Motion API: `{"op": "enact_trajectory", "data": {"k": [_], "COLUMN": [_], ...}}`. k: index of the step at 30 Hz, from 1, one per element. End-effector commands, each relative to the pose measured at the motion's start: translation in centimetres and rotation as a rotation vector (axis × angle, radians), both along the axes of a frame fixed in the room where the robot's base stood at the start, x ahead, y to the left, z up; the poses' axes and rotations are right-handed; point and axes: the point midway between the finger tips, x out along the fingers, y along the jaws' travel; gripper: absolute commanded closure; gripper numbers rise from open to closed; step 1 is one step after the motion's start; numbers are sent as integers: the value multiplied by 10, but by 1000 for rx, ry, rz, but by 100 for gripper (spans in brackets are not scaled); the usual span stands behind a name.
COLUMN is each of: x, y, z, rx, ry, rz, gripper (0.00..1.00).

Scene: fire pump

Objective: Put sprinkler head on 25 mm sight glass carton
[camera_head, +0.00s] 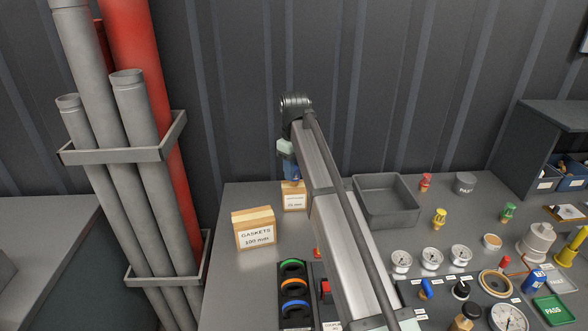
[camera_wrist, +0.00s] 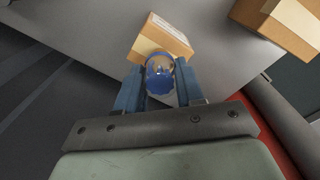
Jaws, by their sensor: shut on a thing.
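The sprinkler head (camera_wrist: 160,74), with a blue rim and a shiny middle, sits between the blue fingers of my gripper (camera_wrist: 160,80) in the wrist view. My gripper is shut on it. The 25 mm sight glass carton (camera_head: 294,202) stands at the back of the bench; its label is partly legible. In the head view my gripper (camera_head: 291,173) is over this carton, and my arm hides its right side. In the wrist view the carton (camera_wrist: 165,36) lies just past the sprinkler head. I cannot tell whether the two touch.
A larger carton marked GASKETS 100 mm (camera_head: 254,230) stands to the left and nearer. An empty grey bin (camera_head: 386,212) is to the right. Red, yellow and green sprinkler heads (camera_head: 440,218) and several gauges (camera_head: 431,259) stand farther right. Grey pipes (camera_head: 135,120) rise at the left.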

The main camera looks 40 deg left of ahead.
Motion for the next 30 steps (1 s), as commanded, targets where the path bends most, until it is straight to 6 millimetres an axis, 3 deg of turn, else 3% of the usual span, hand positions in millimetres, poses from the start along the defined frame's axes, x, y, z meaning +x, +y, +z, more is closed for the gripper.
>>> {"op": "enact_trajectory", "data": {"k": [7,8,15,25,30], "x": [0,0,0,0,1], "y": [0,0,0,0,1], "z": [-3,-3,-2,1,20], "rx": [0,0,0,0,1], "ry": [0,0,0,0,-1], "rz": [0,0,0,0,0], "gripper": [95,61,38,38,38]}}
